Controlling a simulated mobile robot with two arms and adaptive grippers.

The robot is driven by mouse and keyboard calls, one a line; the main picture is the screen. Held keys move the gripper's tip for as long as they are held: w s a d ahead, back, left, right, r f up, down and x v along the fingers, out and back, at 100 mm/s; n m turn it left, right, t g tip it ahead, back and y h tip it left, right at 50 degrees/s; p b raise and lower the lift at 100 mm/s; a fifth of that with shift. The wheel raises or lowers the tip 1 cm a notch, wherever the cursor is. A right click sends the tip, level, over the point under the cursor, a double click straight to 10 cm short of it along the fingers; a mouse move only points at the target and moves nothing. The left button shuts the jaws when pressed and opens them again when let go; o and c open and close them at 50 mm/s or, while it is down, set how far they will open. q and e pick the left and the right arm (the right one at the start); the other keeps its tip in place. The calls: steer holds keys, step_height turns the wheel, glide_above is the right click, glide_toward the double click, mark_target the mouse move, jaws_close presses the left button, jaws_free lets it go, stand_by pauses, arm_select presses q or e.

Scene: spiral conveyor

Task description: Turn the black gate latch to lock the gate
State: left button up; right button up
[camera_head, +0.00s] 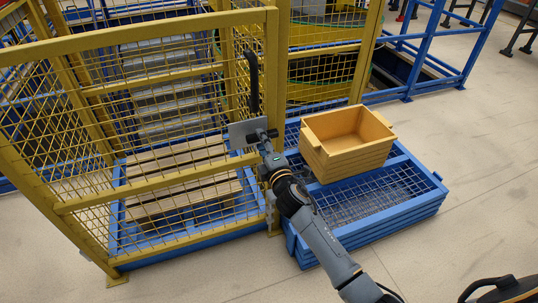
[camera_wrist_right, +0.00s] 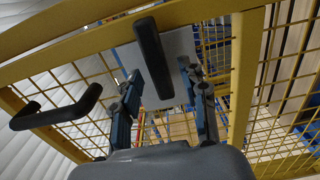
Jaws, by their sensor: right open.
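The black gate latch (camera_wrist_right: 152,58) is a straight black bar on a grey plate (camera_wrist_right: 180,48) in the right wrist view. The plate also shows in the head view (camera_head: 240,133), on the yellow mesh gate (camera_head: 165,27). My right gripper (camera_wrist_right: 160,82) is open, with one finger on each side of the latch bar. Gaps show between the fingers and the bar, and I see no grip on it. In the head view my right gripper (camera_head: 262,138) is at the plate and hides part of the latch. My left gripper is not in view.
A black pull handle (camera_head: 253,82) stands on the gate above the plate; it shows at the left in the wrist view (camera_wrist_right: 55,115). A yellow crate (camera_head: 350,165) sits on a blue mesh-floored frame (camera_head: 370,225) right of the gate. Wooden slats (camera_head: 180,170) lie behind the mesh.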

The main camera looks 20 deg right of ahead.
steer(key=s, duration=1)
steer(key=shift+s+d, duration=0.15)
steer(key=shift+s, duration=0.25)
arm_select(q)
steer(key=shift+s, duration=0.1)
